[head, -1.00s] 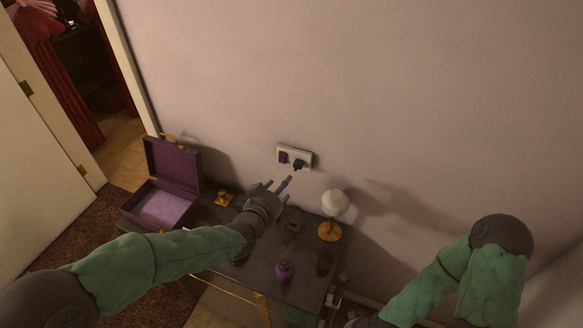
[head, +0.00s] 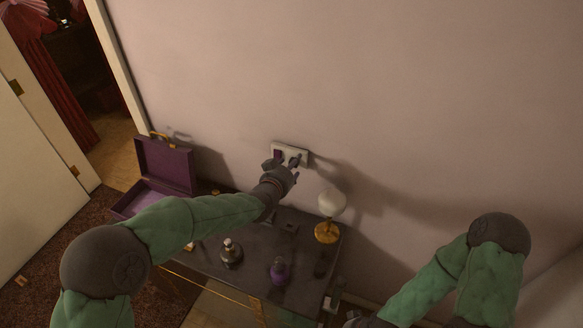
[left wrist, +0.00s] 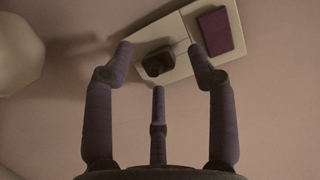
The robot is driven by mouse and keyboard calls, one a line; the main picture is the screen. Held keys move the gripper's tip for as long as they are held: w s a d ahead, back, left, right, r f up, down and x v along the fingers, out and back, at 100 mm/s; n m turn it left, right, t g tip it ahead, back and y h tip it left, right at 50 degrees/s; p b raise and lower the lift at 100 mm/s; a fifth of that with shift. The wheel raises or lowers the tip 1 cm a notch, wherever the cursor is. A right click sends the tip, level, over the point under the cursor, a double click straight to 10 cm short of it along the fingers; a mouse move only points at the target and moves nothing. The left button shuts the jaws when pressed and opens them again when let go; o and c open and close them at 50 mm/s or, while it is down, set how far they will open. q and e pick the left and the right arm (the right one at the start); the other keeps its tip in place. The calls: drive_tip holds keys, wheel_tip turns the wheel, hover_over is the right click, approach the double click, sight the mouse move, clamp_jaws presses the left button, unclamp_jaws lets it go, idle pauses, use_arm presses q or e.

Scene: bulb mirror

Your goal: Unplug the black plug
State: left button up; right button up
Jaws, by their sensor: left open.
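In the head view my left gripper (head: 283,164) is at the socket plate (head: 303,151) and hides much of the black plug.
Below the socket is a dark table (head: 215,262) with a white-globe lamp (head: 331,203), a purple bottle (head: 280,271) and a dark round bottle (head: 230,252). An open purple case (head: 165,165) stands at left. The wall above and right of the socket is clear.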

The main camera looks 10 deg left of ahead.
use_arm(q)
drive_tip(key=shift+w+f, duration=0.1)
drive_tip(key=shift+w, duration=0.25)
clamp_jaws()
drive_tip(key=c, duration=0.9)
unclamp_jaws()
drive_tip(key=shift+c, duration=0.2)
clamp_jaws()
drive_tip(key=shift+r, duration=0.2)
drive_tip(key=shift+s, duration=0.15)
drive_tip(key=shift+s+f, duration=0.1)
drive_tip(key=shift+s+f, duration=0.2)
drive_tip(key=shift+s, duration=0.15)
